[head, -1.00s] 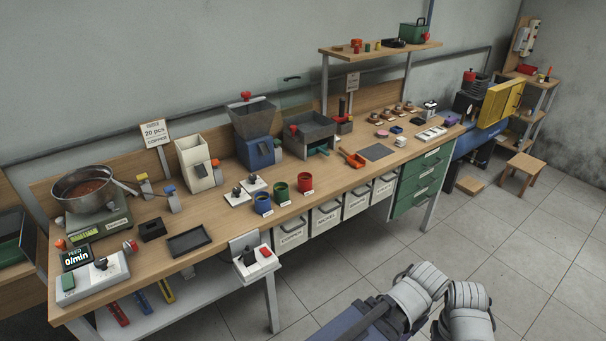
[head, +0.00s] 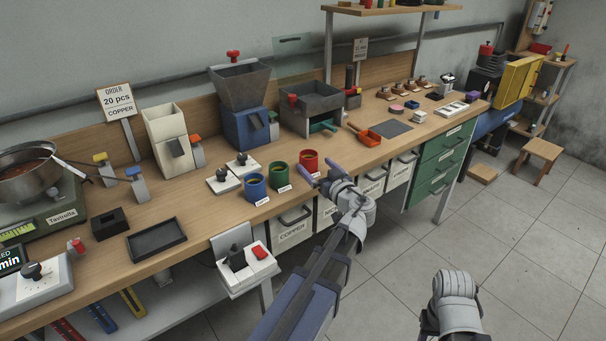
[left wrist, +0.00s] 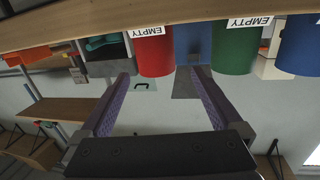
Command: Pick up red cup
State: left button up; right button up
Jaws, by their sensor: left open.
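The red cup (head: 309,159) stands upright near the front edge of the workbench, at the right end of a row of three cups. My left gripper (head: 321,175) is open and empty just in front of it, its purple fingers pointing at the bench. In the left wrist view, which looks upside down, the red cup (left wrist: 152,54) lies between the lines of the two open fingers (left wrist: 161,74), nearer one of them. I cannot tell whether any finger touches it. Of my right arm only a grey link shows; its gripper is out of view.
A green cup (head: 279,174) and a blue cup (head: 255,186) stand left of the red cup. White drawers (head: 292,229) hang below the bench edge. Floor in front is clear.

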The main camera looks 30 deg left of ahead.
aim_at(305, 152)
pick_arm(q)
jog(key=shift+w+a+r+t, duration=0.2)
jog(key=shift+w+a+t, duration=0.1)
jog(key=shift+w+a, duration=0.2)
jog(key=shift+a+r, duration=0.1)
jog(key=shift+a, duration=0.15)
jog(key=shift+x, duration=1.2)
jog(key=shift+w+a+b, duration=0.3)
jog(key=x, duration=0.3)
jog(key=shift+w+a+f, duration=0.1)
jog(key=shift+w+f, duration=0.2)
jog(key=shift+f, duration=0.05)
jog(key=shift+w+a, duration=0.15)
jog(key=shift+a, duration=0.2)
jog(key=shift+c, duration=0.2)
jog(key=c, duration=1.4)
